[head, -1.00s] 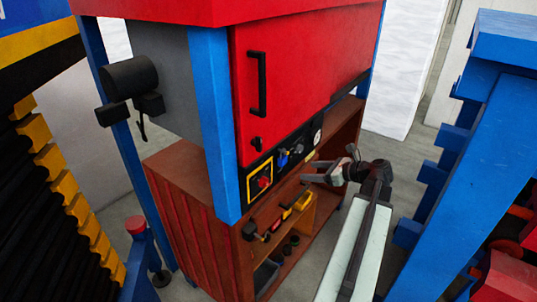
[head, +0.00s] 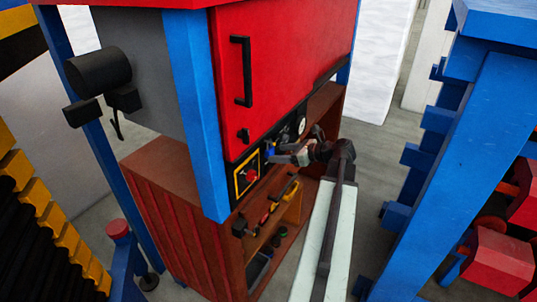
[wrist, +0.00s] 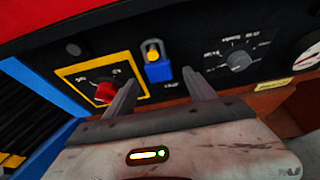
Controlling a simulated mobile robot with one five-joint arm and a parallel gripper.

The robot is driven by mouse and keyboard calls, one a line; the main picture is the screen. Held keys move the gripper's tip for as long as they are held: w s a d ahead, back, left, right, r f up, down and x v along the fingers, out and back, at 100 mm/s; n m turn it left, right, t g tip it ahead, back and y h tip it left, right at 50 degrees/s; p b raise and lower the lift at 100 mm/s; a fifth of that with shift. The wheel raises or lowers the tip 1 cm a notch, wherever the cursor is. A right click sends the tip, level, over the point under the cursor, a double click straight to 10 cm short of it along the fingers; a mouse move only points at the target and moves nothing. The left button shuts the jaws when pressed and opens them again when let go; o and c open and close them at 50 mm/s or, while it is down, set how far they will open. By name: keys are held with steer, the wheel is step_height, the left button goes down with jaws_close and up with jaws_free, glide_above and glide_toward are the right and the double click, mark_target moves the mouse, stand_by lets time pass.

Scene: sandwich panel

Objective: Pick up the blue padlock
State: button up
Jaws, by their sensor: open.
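The blue padlock (wrist: 158,72) hangs on the black control panel in the wrist view, with a yellow round part in its upper middle. My gripper (wrist: 162,84) is open and empty. Its two fingers point toward the panel, one on each side of the padlock in the picture; the depth gap between them and the padlock is hard to judge. In the head view my gripper (head: 284,152) is close to the panel front, and the padlock is largely covered there.
Left of the padlock is a red knob (wrist: 106,92) on a yellow-framed plate. Right of it are a grey dial (wrist: 238,61) and a white gauge (wrist: 308,55). A brown shelf (head: 290,215) holding tools sits below. A blue frame (head: 455,170) stands at the right.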

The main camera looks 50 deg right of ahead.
steer(key=x, duration=0.2)
steer(key=shift+w+f, duration=0.2)
steer(key=shift+w, duration=0.1)
steer(key=shift+s+r, duration=0.15)
jaws_close()
